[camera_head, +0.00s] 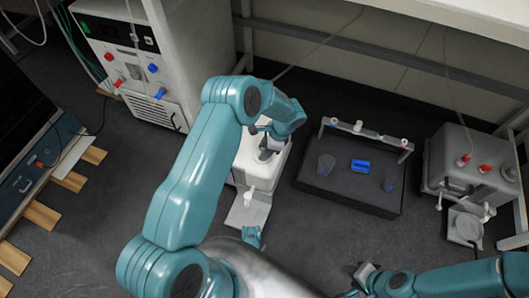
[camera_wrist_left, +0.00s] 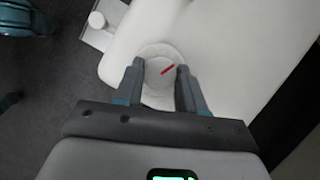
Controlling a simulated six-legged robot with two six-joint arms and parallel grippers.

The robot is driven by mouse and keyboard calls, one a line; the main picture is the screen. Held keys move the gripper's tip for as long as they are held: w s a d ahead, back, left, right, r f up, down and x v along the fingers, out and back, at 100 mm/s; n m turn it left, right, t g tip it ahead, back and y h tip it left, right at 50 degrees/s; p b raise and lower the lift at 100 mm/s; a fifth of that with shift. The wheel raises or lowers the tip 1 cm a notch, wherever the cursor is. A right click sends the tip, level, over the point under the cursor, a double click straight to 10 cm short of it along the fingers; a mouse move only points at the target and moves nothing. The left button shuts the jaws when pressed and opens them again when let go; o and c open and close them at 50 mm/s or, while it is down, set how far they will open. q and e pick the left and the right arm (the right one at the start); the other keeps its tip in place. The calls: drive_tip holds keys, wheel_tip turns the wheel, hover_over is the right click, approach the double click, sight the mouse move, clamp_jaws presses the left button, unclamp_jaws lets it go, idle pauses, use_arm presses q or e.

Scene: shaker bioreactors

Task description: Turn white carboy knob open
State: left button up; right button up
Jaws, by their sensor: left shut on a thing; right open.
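The white carboy (camera_head: 243,176) stands on the floor below my left arm. It fills much of the left wrist view (camera_wrist_left: 225,40). Its round white knob (camera_wrist_left: 158,55) has a red mark and sits between my left fingers. My left gripper (camera_head: 268,150) points down over the carboy top and is shut on the knob; its fingers (camera_wrist_left: 161,80) lie on either side of it. In the head view the gripper and arm hide most of the knob. A white spout (camera_head: 248,196) sticks out at the carboy's front. My right gripper (camera_head: 362,272) is open and empty, low at the bottom right.
A dark tray box (camera_head: 345,192) with a blue item (camera_head: 360,166) stands right of the carboy. A white unit with red knobs (camera_head: 470,165) is further right. A cabinet with red and blue fittings (camera_head: 150,95) is at the upper left.

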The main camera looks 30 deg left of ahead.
use_arm(q)
drive_tip(key=shift+w+a+n+g+h+b, duration=0.1)
drive_tip(key=shift+n+g+h+b, duration=0.35)
drive_tip(key=shift+n, duration=0.65)
drive_tip(key=shift+a+n+g+h+b, duration=0.2)
drive_tip(key=shift+n+b, duration=0.4)
drive_tip(key=shift+n, duration=0.5)
drive_tip(key=shift+d, duration=0.15)
drive_tip(key=o, duration=1)
drive_tip(key=shift+o, duration=0.2)
drive_tip(key=p+v, duration=0.5)
drive_tip(key=v, duration=1.1)
drive_tip(key=shift+r, duration=0.15)
